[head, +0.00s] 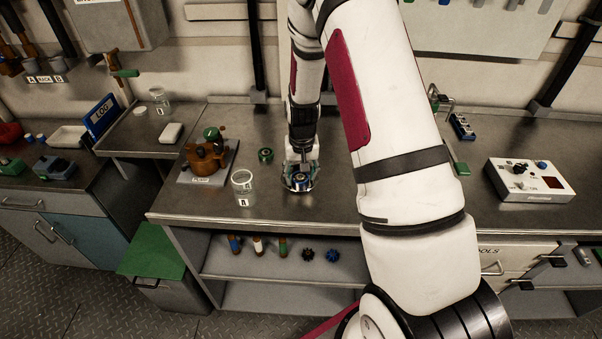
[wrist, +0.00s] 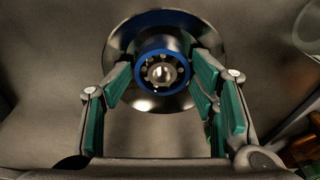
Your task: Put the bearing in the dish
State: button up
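The bearing (wrist: 162,72) has a blue outer ring and a ring of balls around a bright centre. It lies between the green-padded fingers of my gripper (wrist: 163,68) in the wrist view, with the fingertips against its two sides. The round shiny metal dish (wrist: 118,48) shows behind and around the bearing. I cannot tell whether the bearing touches the dish's floor. In the head view my gripper (head: 300,172) points down at the dish (head: 298,188) on the bench, and the bearing is mostly hidden.
A clear jar (head: 242,188) marked A stands left of the dish. A brown device (head: 205,158) on a grey plate and a small green round item (head: 265,155) are further left and behind. A white control box (head: 530,180) is at the right. Bench in front is clear.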

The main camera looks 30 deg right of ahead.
jog(key=shift+r, duration=0.1)
dwell(0.3)
notch_tip(320, 180, up, 12)
jog(key=s, duration=0.1)
notch_tip(320, 180, up, 8)
jog(key=r+n+t, duration=0.1)
send_over(301, 181)
jog(key=s+a, duration=0.3)
jog(key=a, duration=0.1)
jog(key=s+a+r+n+t, duration=0.1)
jog(key=s+a+r, duration=0.2)
jog(key=s, duration=0.3)
jog(key=s+a+r+n+t, duration=0.1)
jog(key=s+a+r, duration=0.1)
jog(key=s+r, duration=0.3)
jog(key=s+a+r+n+t, duration=0.1)
jog(key=s+a+r+n, duration=0.1)
jog(key=s+r, duration=0.3)
jog(key=s+a+b, duration=0.1)
jog(key=s, duration=0.3)
jog(key=shift+s+a+y, duration=0.25)
jog(key=shift+a+y, duration=0.05)
